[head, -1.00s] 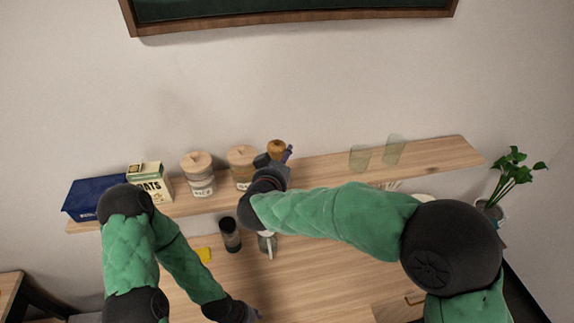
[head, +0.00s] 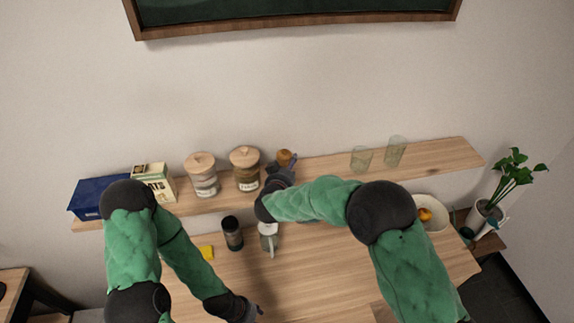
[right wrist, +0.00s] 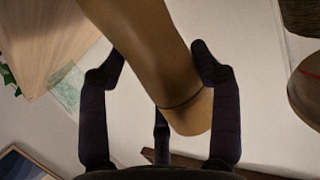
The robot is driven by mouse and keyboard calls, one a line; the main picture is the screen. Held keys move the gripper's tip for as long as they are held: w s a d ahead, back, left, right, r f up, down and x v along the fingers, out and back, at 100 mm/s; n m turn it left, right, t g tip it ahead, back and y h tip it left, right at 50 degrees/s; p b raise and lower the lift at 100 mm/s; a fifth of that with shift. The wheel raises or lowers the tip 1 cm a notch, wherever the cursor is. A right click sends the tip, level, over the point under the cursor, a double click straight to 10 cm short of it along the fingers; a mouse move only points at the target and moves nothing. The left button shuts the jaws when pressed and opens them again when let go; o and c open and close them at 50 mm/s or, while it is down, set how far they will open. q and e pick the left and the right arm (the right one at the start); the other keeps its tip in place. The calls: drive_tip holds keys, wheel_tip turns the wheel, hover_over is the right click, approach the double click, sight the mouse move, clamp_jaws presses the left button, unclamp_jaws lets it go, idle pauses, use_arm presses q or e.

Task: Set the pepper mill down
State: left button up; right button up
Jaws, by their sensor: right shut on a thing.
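The pepper mill (head: 285,157) is a brown wooden piece at the shelf, just right of the lidded jars in the head view. My right gripper (head: 283,169) is shut on it and hides its lower part. In the right wrist view the mill (right wrist: 152,50) lies tilted between the dark fingers. I cannot tell whether its base touches the shelf (head: 435,153). My left gripper (head: 249,312) is low over the table (head: 330,270), away from the mill, and its fingers are too unclear to read.
Two lidded jars (head: 245,170), an oats box (head: 155,183) and a blue box (head: 95,197) stand left on the shelf. Two clear glasses (head: 395,151) stand right, with free shelf between. Below are a dark tumbler (head: 232,234), a mug (head: 268,238) and a bowl (head: 437,207).

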drive_tip(key=shift+f, duration=0.1)
drive_tip(key=o, duration=1.3)
drive_tip(key=shift+f, duration=0.1)
drive_tip(key=shift+o, duration=0.2)
